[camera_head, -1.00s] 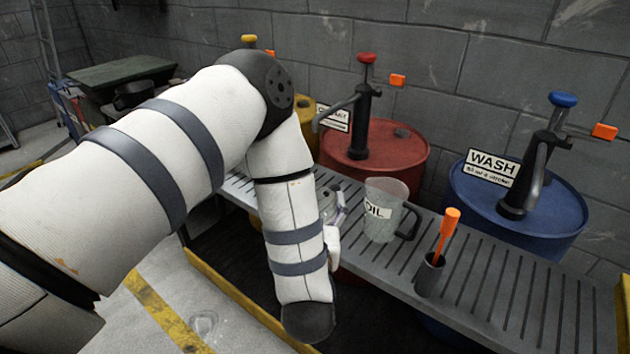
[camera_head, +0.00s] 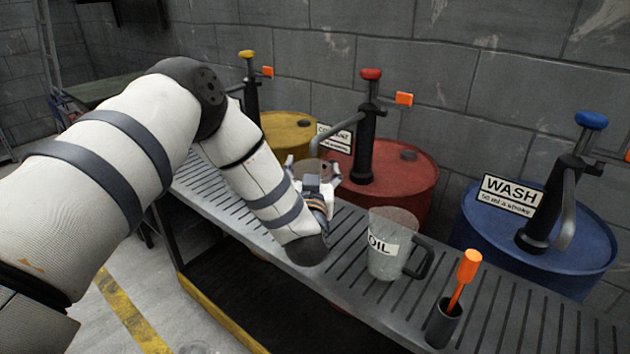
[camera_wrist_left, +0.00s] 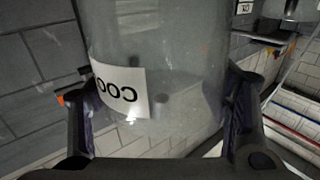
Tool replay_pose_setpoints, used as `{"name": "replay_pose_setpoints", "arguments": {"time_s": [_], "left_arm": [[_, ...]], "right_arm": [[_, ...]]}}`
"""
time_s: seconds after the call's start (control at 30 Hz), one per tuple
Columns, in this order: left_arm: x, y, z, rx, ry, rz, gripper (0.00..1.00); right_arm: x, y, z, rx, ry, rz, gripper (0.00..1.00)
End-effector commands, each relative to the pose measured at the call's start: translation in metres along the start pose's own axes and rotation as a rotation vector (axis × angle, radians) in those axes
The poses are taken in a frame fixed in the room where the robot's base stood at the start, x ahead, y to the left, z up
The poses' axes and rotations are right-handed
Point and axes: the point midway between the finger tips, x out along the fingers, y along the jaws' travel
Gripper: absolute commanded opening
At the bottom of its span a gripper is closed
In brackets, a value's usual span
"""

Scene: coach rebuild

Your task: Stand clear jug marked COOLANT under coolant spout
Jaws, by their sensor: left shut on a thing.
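My left gripper (camera_head: 313,174) is shut around a clear jug (camera_head: 312,166), seen mostly hidden behind the wrist in the head view. In the left wrist view the clear jug (camera_wrist_left: 165,55) stands between both fingers, and its white label, upside down there, shows "COO". The red coolant drum (camera_head: 405,190) carries a black pump (camera_head: 367,140) with a red knob. Its coolant spout (camera_head: 335,131) reaches left past a partly covered COOLANT sign (camera_head: 340,144). The jug is near and below the spout's end; I cannot tell if it touches the bench or is directly underneath. My right gripper is not in view.
A clear OIL jug (camera_head: 388,250) stands on the slatted bench (camera_head: 345,275), right of my left wrist. A dark cup (camera_head: 443,325) with an orange-handled tool is nearer. The yellow drum (camera_head: 288,135) and blue WASH drum (camera_head: 580,235) stand behind the bench.

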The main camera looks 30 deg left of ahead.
Motion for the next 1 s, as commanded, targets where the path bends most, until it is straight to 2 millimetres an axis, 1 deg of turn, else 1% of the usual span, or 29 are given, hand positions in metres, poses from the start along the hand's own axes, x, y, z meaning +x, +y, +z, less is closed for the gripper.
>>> {"name": "replay_pose_setpoints", "arguments": {"time_s": [0.03, 0.1, 0.27, 0.5, 0.77, 0.9, 0.93, 1.0], "left_arm": [[0.007, 0.0, 0.002, -0.001, 0.001, -0.001, 0.12], [0.014, 0.001, 0.001, -0.002, 0.0, 0.0, 0.12], [0.025, 0.0, 0.0, -0.002, 0.002, -0.001, 0.12], [0.023, 0.002, 0.035, 0.0, -0.003, -0.001, 0.12], [0.023, 0.002, 0.034, -0.003, 0.002, 0.0, 0.12], [0.023, 0.003, 0.039, -0.002, 0.001, 0.0, 0.12], [0.023, 0.002, 0.038, -0.002, 0.0, 0.0, 0.78], [0.023, 0.002, 0.038, -0.002, 0.0, 0.0, 0.91]], "right_arm": [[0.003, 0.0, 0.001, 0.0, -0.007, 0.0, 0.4], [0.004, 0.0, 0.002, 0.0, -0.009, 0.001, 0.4], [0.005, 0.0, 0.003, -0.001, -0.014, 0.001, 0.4], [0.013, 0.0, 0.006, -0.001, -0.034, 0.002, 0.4], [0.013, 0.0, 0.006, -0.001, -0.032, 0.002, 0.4], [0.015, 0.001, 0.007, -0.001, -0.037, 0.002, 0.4], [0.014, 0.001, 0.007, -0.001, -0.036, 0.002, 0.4], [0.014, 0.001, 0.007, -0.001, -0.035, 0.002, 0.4]]}}
